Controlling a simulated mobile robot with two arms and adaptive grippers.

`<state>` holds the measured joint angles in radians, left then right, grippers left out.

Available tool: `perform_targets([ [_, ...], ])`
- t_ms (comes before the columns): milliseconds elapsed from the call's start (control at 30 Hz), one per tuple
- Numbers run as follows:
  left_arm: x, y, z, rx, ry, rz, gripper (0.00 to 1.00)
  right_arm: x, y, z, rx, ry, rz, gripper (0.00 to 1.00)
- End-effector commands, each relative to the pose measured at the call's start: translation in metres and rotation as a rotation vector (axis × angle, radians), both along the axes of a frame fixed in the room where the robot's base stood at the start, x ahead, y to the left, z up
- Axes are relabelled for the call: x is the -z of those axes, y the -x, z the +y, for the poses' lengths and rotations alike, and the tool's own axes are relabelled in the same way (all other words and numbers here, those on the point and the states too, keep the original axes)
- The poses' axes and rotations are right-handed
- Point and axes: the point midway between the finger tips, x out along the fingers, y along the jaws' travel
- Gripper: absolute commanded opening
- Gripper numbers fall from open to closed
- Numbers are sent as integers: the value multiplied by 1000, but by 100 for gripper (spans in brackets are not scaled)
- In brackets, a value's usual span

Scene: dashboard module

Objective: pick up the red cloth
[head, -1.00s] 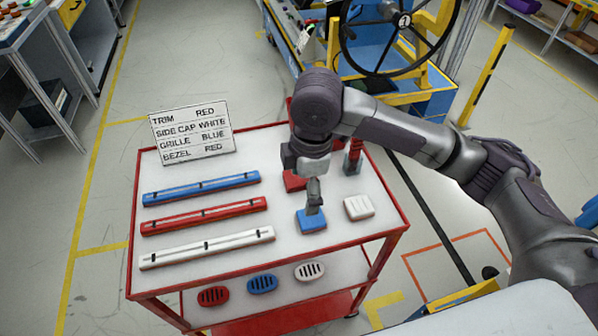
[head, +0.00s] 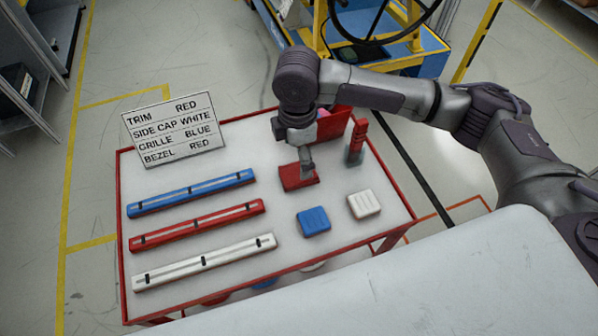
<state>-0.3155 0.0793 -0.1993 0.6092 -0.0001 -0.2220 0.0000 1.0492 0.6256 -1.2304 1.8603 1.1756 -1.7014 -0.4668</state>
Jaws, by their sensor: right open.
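My right gripper (head: 306,172) points down over a flat red pad (head: 290,181) on the cart top. Its fingertips are open and close above or at the pad; I cannot tell if they touch it. A red bin-like piece (head: 338,124) stands behind, partly hidden by my right arm, with a small pink patch showing by it. I cannot tell for sure which of these is the red cloth. My left gripper is out of view.
The red-edged cart (head: 222,250) also holds a blue pad (head: 313,221), a white pad (head: 364,204), and blue (head: 191,193), red (head: 197,225) and white (head: 204,262) strips. A sign (head: 170,129) stands at the back left. A red upright piece (head: 357,138) stands right of my gripper.

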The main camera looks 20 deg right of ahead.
Motion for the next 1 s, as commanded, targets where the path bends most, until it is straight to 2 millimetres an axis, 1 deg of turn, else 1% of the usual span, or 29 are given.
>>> perform_targets([
  [33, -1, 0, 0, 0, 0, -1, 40, 5, 0, 0, 0, 0, 0, 92],
  [133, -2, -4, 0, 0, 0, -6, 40, 12, 0, 0, -2, 0, -1, 92],
  [267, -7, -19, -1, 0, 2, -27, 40, 21, 1, 1, -2, 0, 1, 92],
  [333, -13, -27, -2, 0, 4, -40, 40, 31, 1, 2, -2, 1, 2, 92],
  [400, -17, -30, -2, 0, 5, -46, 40, 43, 2, 3, -2, 1, 2, 92],
  [500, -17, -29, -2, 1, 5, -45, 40, 56, 1, 3, -1, 0, 0, 92],
  [600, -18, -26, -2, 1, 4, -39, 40, 64, 1, 3, -2, 0, -1, 92],
  [833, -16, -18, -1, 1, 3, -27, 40, 65, 1, 3, -3, 0, -2, 92],
  [1000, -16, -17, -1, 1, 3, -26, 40, 65, 1, 3, -3, 0, -2, 63],
])
